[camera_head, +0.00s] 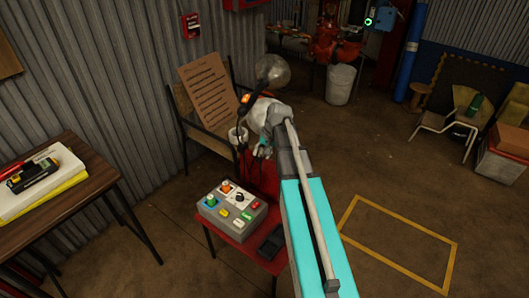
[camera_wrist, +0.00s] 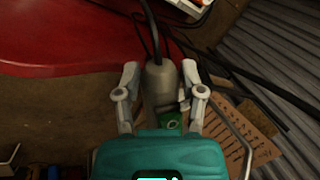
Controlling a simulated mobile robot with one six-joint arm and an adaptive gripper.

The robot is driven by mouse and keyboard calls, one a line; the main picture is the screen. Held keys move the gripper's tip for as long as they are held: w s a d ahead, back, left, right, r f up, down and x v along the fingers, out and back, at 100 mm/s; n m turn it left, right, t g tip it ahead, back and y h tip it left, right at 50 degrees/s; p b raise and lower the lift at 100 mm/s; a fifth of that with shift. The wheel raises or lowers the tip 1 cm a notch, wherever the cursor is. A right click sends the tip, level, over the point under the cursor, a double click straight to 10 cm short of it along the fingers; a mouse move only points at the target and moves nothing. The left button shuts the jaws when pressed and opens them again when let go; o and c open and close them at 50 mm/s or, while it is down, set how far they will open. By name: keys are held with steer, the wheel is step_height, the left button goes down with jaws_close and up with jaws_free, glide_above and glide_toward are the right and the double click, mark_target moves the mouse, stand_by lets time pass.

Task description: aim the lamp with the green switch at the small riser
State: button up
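A grey, bottle-shaped lamp body (camera_wrist: 160,88) with a green switch (camera_wrist: 172,121) and a dark cable sits between the two fingers of my gripper (camera_wrist: 160,84) in the wrist view. Narrow gaps seem to show beside it, so the fingers look open around it. In the head view my gripper (camera_head: 262,148) is above the far end of the red table, and the arm hides part of it. Beside it is a pale cup-like lamp head (camera_head: 238,134). Red riser pipework (camera_head: 330,42) is at the back; which part is the small riser is unclear.
A grey control box (camera_head: 231,208) with coloured buttons stands on the red table (camera_head: 216,240). A chair (camera_head: 180,105) holds a printed board (camera_head: 207,90). A wooden table (camera_head: 75,205) is left. A white bucket (camera_head: 341,84) stands below the pipes. The floor at right is open around a yellow outline.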

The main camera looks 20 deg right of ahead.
steer(key=o, duration=0.5)
steer(key=shift+w+d, duration=0.1)
steer(key=shift+w, duration=0.05)
steer(key=shift+c, duration=0.2)
steer(key=shift+r, duration=0.1)
